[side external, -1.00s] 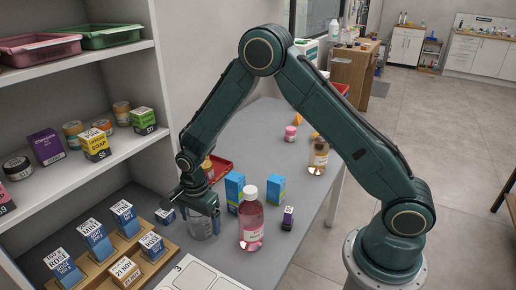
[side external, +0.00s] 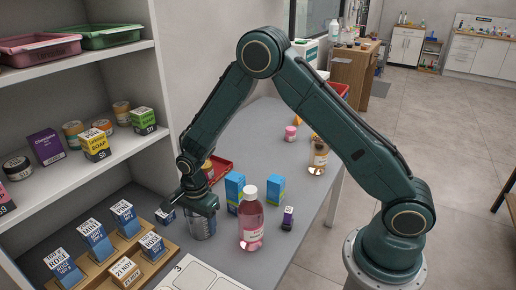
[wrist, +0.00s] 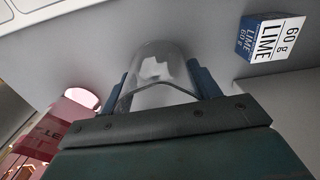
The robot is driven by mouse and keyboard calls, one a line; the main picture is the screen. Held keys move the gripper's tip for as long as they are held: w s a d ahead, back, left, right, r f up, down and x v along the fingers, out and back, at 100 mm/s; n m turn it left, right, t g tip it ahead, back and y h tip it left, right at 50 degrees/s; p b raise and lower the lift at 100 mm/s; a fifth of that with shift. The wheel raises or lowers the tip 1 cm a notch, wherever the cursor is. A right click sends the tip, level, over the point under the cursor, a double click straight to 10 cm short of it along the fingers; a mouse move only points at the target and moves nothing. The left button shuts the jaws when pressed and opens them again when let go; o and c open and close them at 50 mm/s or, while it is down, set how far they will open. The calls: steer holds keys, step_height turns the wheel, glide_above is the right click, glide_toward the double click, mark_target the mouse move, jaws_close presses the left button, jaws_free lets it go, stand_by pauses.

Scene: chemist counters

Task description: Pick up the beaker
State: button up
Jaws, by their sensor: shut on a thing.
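The clear glass beaker (side external: 201,228) stands on the grey counter below my gripper (side external: 201,208) in the side view. In the wrist view the beaker (wrist: 160,75) sits between the two blue fingers of my gripper (wrist: 160,82), which are shut on its sides. Its lower part is see-through against the counter. I cannot tell whether its base is off the counter.
A pink bottle with a white cap (side external: 251,220) stands close to the right of the beaker. Blue boxes (side external: 235,188) are behind it. A small LIME box (wrist: 270,38) is on the other side. A wooden stepped rack (side external: 150,265) holds labelled boxes at the front left.

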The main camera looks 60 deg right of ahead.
steer(key=shift+r, duration=0.15)
step_height(320, 180, up, 20)
stand_by(0.8)
stand_by(0.4)
